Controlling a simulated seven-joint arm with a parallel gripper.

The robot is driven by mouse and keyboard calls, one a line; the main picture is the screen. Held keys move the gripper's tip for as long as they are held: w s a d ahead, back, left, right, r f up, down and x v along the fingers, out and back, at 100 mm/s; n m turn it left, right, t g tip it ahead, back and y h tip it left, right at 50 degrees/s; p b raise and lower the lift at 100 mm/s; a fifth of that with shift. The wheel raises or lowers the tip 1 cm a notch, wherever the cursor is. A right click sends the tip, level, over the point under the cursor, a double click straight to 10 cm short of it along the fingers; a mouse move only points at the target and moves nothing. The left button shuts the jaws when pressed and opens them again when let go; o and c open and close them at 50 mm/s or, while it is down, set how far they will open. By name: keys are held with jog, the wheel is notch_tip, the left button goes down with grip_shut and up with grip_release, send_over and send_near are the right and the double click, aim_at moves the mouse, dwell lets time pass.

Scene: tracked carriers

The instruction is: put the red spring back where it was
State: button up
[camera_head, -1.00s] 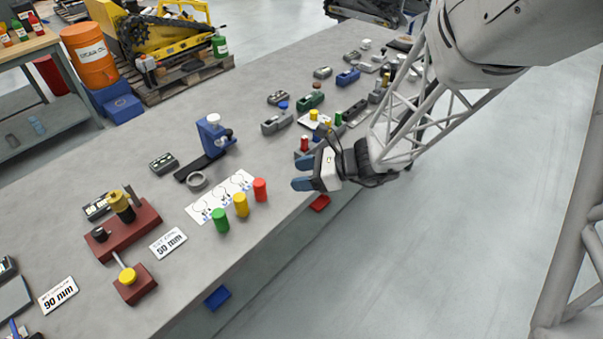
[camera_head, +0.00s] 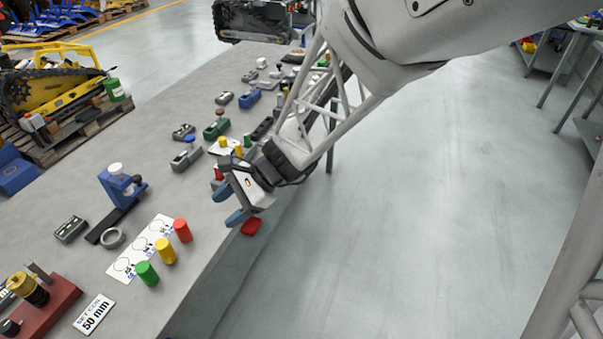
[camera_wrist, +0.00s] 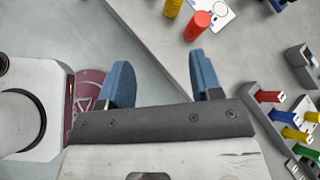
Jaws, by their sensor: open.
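The red spring, seen as a red cylinder (camera_head: 182,231), stands upright at the right end of a white card with printed circles (camera_head: 122,264) on the bench. A yellow cylinder (camera_head: 165,251) and a green cylinder (camera_head: 147,273) stand in a row with it along the card's front edge. My gripper (camera_head: 230,204) is open and empty, to the right of the red cylinder and apart from it, near the bench's front edge. In the wrist view the red cylinder (camera_wrist: 197,26) is beyond the fingers at the top, with the yellow one (camera_wrist: 173,8) beside it.
A blue press (camera_head: 122,188) and a grey ring (camera_head: 113,238) stand behind the card. A rack with coloured handles (camera_wrist: 290,120) is to the right in the wrist view. Open floor lies right of the bench.

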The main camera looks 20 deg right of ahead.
jog(key=s+d+r+n+t+h, duration=0.2)
jog(key=s+d+r+n+h, duration=0.9)
jog(key=s+d+r+n, duration=0.1)
jog(key=shift+s+d+r+n, duration=0.25)
jog(key=shift+s+d+n, duration=0.6)
jog(key=shift+n, duration=0.25)
